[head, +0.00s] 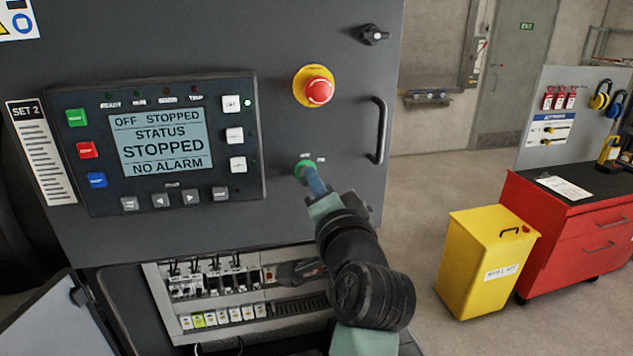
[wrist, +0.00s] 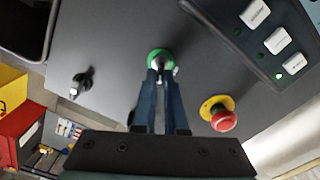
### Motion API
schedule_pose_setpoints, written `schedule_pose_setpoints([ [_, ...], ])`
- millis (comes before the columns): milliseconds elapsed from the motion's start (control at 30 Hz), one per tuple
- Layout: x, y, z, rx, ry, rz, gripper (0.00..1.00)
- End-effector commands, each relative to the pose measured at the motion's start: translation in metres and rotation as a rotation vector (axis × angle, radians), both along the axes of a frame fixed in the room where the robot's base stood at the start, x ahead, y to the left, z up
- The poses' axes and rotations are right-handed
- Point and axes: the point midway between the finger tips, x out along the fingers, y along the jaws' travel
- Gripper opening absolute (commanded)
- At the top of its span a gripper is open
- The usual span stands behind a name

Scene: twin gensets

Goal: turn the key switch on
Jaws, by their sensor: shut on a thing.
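The key switch (head: 304,168) has a green ring and sits on the dark grey cabinet door, below the red emergency stop button (head: 319,91). In the wrist view the green ring of the key switch (wrist: 160,55) is at the top middle, with a metal part at its centre. My gripper (head: 313,178) reaches up to it from the lower right. In the wrist view the blue fingers of my gripper (wrist: 161,77) are shut on the key at the ring's centre. The fingers hide most of the key, so its angle is hard to tell.
A control panel (head: 160,192) left of the switch reads "OFF STOPPED", "STATUS STOPPED", "NO ALARM". A door handle (head: 381,130) and a black rotary knob (head: 374,35) are to the right. Breakers fill an open bay (head: 225,325) below. A yellow bin (head: 485,260) stands right on open floor.

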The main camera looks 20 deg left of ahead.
Motion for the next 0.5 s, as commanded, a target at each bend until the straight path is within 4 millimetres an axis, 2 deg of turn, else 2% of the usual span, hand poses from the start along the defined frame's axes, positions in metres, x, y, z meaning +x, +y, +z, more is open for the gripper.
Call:
schedule_pose_setpoints([
  [167, 0.0001, -0.0004, -0.0001, 0.002, 0.001, -0.001, 0.0],
  [200, 0.0001, -0.0004, -0.0001, 0.002, 0.001, -0.001, 0.17],
  [333, 0.0001, -0.0003, -0.0002, 0.001, 0.0, -0.001, 0.4],
  [500, 0.0, -0.0002, -0.0001, 0.0, 0.0, 0.0, 0.4],
])
